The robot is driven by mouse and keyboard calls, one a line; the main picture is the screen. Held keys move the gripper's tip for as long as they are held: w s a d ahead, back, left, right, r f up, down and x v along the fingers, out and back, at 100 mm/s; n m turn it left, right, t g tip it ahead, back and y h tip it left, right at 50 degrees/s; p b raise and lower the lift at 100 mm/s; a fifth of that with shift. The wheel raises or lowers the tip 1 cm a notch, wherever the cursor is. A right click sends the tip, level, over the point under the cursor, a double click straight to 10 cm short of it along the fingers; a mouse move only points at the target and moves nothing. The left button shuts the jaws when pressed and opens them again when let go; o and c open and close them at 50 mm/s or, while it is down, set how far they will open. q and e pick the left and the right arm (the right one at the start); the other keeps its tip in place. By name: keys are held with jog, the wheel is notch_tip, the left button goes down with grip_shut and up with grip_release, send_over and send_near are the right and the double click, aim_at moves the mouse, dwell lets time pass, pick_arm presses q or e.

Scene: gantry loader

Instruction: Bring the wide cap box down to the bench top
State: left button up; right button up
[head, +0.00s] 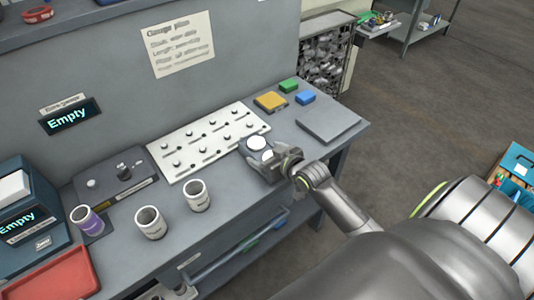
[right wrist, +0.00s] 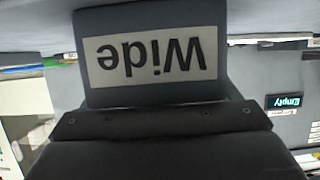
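The wide cap box (head: 247,147) is a small grey box with white round caps inside, at the front part of the bench (head: 225,215) in the head view. Its label reads "Wide", upside down, in the right wrist view (right wrist: 151,56). My right gripper (head: 268,164) is at the box's near side and appears shut on it. The fingertips are hard to make out, and the wrist view shows the box close in front of my dark gripper body. I cannot tell the exact gap between box and bench. My left gripper is not in view.
A white pegged board (head: 205,143) lies behind the box. A grey plate (head: 328,122) and yellow (head: 271,101), green (head: 289,86) and blue (head: 305,97) blocks lie to the right. Cups (head: 151,223) and a red tray (head: 55,277) are left.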

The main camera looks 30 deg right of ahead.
jog(key=shift+o, duration=0.5)
jog(key=shift+r, duration=0.1)
jog(key=shift+s+r, duration=0.1)
jog(key=shift+r, duration=0.05)
jog(key=v, duration=1.1)
jog(key=shift+s, duration=0.4)
